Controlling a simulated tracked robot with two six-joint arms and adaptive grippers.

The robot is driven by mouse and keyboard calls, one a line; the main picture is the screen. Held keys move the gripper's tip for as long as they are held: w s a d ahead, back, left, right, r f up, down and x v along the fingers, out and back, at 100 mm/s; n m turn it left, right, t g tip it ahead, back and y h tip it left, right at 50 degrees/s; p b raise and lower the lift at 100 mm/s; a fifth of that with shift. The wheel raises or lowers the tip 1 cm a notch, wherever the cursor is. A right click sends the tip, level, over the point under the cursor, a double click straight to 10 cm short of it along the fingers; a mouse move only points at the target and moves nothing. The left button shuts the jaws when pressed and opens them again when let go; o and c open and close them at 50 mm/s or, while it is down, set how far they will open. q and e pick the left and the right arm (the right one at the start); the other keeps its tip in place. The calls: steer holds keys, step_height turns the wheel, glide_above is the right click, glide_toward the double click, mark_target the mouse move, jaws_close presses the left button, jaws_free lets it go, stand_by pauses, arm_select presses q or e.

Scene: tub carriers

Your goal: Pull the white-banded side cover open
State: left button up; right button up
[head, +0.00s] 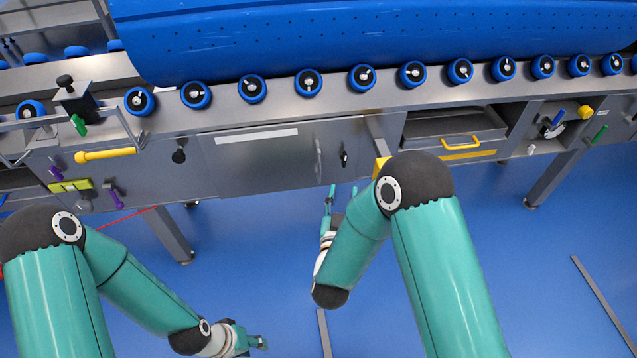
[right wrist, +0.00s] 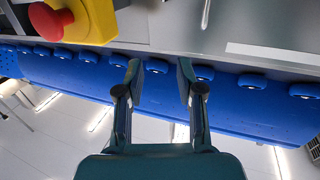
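The grey side cover (head: 262,165) with a white band (head: 255,136) along its top lies flat in the front of the conveyor frame and looks closed. A slim vertical handle (head: 318,160) is near its right edge. A black latch knob (head: 344,158) is just right of it. My right gripper (head: 341,190) is open and empty, below the cover's lower right corner. In the right wrist view its fingers (right wrist: 161,75) are spread apart; the white band (right wrist: 275,53) and handle (right wrist: 206,12) show beyond them. My left gripper (head: 258,342) is low over the floor, its finger opening unclear.
A yellow box (right wrist: 100,20) with a red button (right wrist: 50,20) is close to the right gripper. A drawer with a yellow handle (head: 461,142) is right of the cover; a yellow bar handle (head: 105,155) is left. A blue tub (head: 360,35) rests on rollers above. Floor in front is open.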

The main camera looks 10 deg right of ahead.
mark_target(319, 162)
steer(key=a+f+n+y+b, duration=0.1)
steer(key=a+f+y+b, duration=0.1)
steer(key=a+f+b, duration=0.3)
arm_select(q)
step_height(319, 162, down, 7)
arm_select(e)
steer(key=shift+t, duration=0.4)
steer(key=w, duration=0.5)
steer(key=w+d, duration=0.1)
steer(key=w, duration=0.4)
steer(key=w+r, duration=0.1)
steer(key=w, duration=0.4)
steer(key=shift+w+d, duration=0.35)
steer(key=shift+w, duration=0.05)
steer(key=shift+c, duration=0.3)
jaws_close()
steer(key=shift+r, duration=0.1)
